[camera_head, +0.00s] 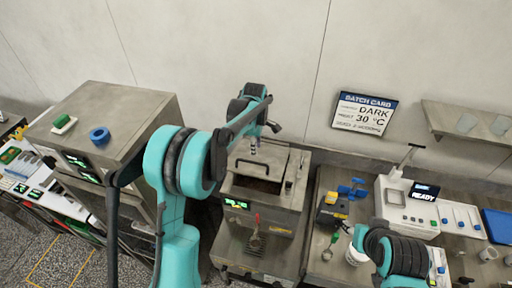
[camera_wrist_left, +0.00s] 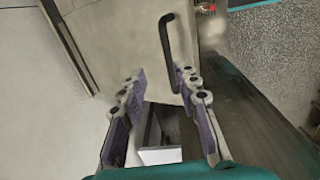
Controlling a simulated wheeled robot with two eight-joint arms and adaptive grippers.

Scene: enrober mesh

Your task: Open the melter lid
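The melter (camera_head: 277,221) is a grey metal box with a green display, in the middle of the head view. Its lid (camera_head: 273,158) is a grey panel with a black bar handle (camera_head: 252,164). A dark opening shows in front of the lid. My left gripper (camera_head: 254,147) is above the lid near the handle, partly hidden by my own arm. In the left wrist view the gripper (camera_wrist_left: 160,88) is open and empty, its purple pads apart. The handle (camera_wrist_left: 167,42) appears beyond the fingertips, nearer the right finger; contact cannot be told.
A grey cabinet (camera_head: 103,122) with a blue ring (camera_head: 99,136) on top stands left. A white machine (camera_head: 408,207) reading READY stands right. A batch card (camera_head: 364,113) and a shelf (camera_head: 468,122) are on the wall.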

